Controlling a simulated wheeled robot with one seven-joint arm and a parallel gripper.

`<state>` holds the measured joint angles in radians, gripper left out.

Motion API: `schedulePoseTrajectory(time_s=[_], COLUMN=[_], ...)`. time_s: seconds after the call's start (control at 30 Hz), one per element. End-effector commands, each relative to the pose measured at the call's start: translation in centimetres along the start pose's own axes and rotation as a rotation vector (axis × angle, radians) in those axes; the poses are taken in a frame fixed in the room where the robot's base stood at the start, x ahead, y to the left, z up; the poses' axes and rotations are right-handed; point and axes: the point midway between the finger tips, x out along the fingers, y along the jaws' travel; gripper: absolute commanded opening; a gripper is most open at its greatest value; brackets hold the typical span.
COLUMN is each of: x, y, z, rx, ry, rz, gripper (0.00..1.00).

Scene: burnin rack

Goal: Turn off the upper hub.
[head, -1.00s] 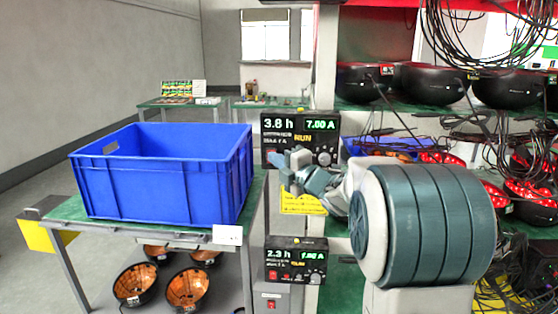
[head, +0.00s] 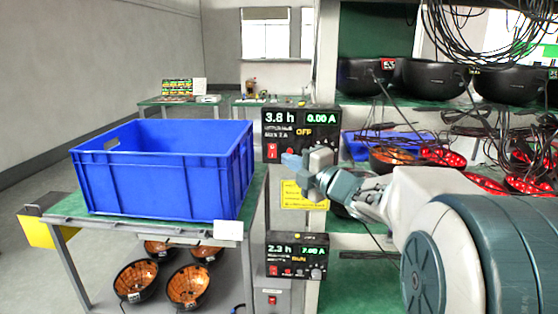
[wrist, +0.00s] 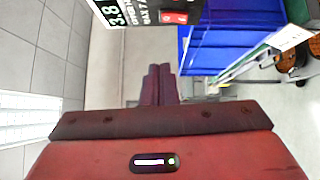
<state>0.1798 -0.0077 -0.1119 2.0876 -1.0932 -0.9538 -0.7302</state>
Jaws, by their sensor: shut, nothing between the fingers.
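The upper hub (head: 300,122) is a black box on the rack post; its display reads 3.8 h, 0.00 A and OFF. Its red switch (head: 272,151) is at the lower left of its face. In the wrist view, part of the upper hub (wrist: 135,12) and its red switch (wrist: 180,17) show at the top edge. My gripper (head: 289,160) is just in front of the hub's lower edge, right of the red switch. Its fingers (wrist: 159,84) are shut and empty. I cannot tell whether they touch the hub. The lower hub (head: 296,258) reads 2.3 h, 7.00 A and RUN.
A blue crate (head: 150,180) stands on the green-topped table (head: 60,212) at left, with orange bowls (head: 187,287) below. A yellow label (head: 305,197) hangs between the hubs. Black bowls (head: 430,80), cables and red-lit bowls fill the rack at right.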

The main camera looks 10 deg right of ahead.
Motion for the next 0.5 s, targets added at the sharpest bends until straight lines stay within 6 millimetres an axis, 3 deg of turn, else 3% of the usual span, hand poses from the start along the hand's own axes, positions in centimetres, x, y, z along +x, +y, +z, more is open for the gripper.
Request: schedulePoseTrajectory(time_s=[0.03, 0.2, 0.5], x=[-1.2, -3.5, -4.2], y=[0.2, 0.5, 0.6], z=[0.2, 0.2, 0.0], rx=[-0.002, -0.001, 0.001], ry=[-0.006, -0.005, 0.001], rz=[0.001, 0.000, 0.000], gripper=[0.00, 0.00, 0.00])
